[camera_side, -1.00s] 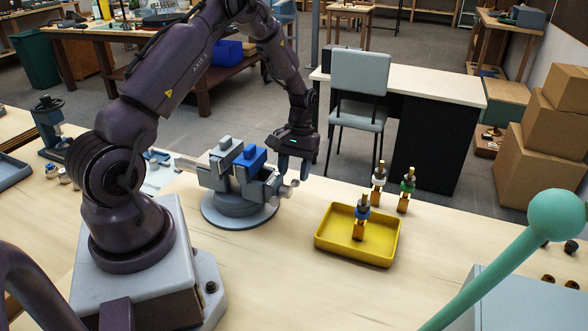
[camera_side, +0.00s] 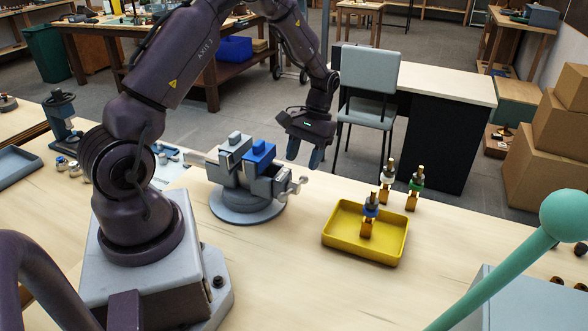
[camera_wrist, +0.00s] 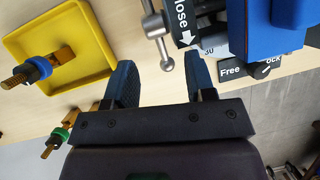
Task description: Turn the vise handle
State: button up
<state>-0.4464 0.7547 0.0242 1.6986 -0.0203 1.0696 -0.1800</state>
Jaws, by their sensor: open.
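The vise (camera_side: 232,183) stands on a round grey base on the wooden table, with blue and grey blocks on top. Its handle (camera_side: 298,184), a small metal cross-bar on the screw, sticks out on the right. My gripper (camera_side: 304,154) hangs above the handle, open and apart from it, fingers pointing down. In the wrist view, the handle (camera_wrist: 165,48) shows beyond and between the two fingers, with a round knob at its near end. My gripper (camera_wrist: 162,78) is empty there. The vise shows "Close" with an arrow and a "Free" label beside a dark knob (camera_wrist: 264,69).
A yellow tray (camera_side: 350,253) lies right of the vise with a brass-and-blue lamp part in it. Two similar parts (camera_side: 387,182) (camera_side: 413,190) stand behind it. A teal lever (camera_side: 510,268) crosses the front right. Bare table lies in front of the vise.

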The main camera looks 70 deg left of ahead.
jog(key=s+d+m+g+y, duration=0.5)
jog(key=s+d+m+y, duration=0.1)
jog(key=d+m+y, duration=0.3)
jog(key=m+t+y, duration=0.8)
jog(key=m+t, duration=1)
jog(key=m, duration=0.3)
send_near(282, 201)
jog(key=x, duration=1.1)
jog(key=shift+a, duration=0.15)
grip_shut()
